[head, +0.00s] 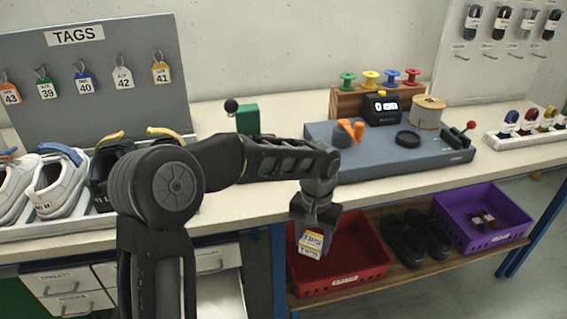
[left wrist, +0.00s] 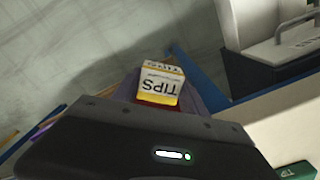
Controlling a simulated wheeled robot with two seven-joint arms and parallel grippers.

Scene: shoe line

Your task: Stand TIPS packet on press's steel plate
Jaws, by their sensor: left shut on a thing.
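The TIPS packet (head: 311,243) is a small white and yellow box with dark lettering. My left gripper (head: 314,222) is shut on it and points downward, in front of the bench edge and over the red bin. In the left wrist view the packet (left wrist: 160,82) shows beyond the gripper body, its lettering upside down. A green device with a black ball-topped lever (head: 247,119), which looks like the press, stands on the bench behind my left arm. Its lower part and any steel plate are hidden by the arm. My right gripper is not in view.
A red bin (head: 378,257), black shoes (head: 415,238) and a purple bin (head: 488,238) are on the lower shelf. A grey machine base (head: 390,155) stands on the bench (head: 510,158). White shoes (head: 60,187) and a tag board (head: 85,110) are at left.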

